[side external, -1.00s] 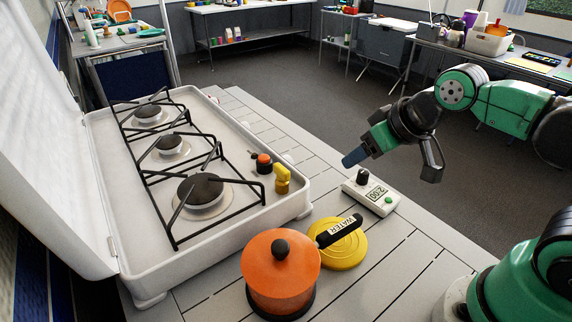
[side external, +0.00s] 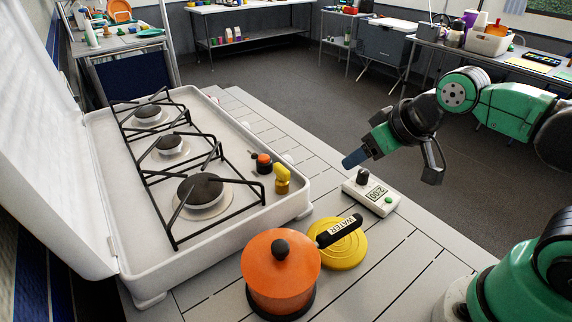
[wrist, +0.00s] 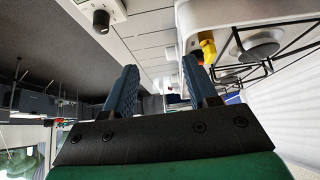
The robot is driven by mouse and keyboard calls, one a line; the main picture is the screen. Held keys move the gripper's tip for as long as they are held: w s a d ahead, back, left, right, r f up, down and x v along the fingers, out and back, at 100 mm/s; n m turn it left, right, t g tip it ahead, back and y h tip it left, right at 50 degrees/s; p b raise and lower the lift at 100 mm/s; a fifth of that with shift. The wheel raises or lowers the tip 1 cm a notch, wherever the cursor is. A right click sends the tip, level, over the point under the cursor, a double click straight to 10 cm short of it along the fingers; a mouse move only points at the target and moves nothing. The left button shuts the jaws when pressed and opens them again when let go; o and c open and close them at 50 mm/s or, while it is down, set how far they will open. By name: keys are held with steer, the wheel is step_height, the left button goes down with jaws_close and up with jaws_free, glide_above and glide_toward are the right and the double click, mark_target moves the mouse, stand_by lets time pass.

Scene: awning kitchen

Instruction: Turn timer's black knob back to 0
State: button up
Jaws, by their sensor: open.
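The timer (side external: 372,196) is a small white box lying on the slatted table, with a display reading 2:00 and a green button. Its black knob (side external: 363,176) stands up at the timer's far left end. In the wrist view the knob (wrist: 101,21) shows near the top, on the white timer (wrist: 99,7), which is cut off by the edge. My gripper (side external: 354,159) is above and just beyond the knob, apart from it. In the wrist view the two blue fingers (wrist: 160,85) are spread with nothing between them.
A white stove (side external: 230,200) with several burners and an open lid fills the left. The slatted table (side external: 410,255) is bare to the right of the lid.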

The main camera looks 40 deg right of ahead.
steer(key=shift+w+d+m+g, duration=0.25)
steer(key=shift+m+g, duration=0.05)
steer(key=shift+m, duration=0.1)
steer(key=m+g, duration=0.6)
steer(key=m, duration=0.6)
glide_above(364, 170)
step_height(364, 170, down, 5)
steer(key=shift+s+a+f, duration=0.1)
steer(key=shift+a+f, duration=0.05)
steer(key=shift+f+g, duration=0.3)
steer(key=shift+f, duration=2.6)
jaws_close()
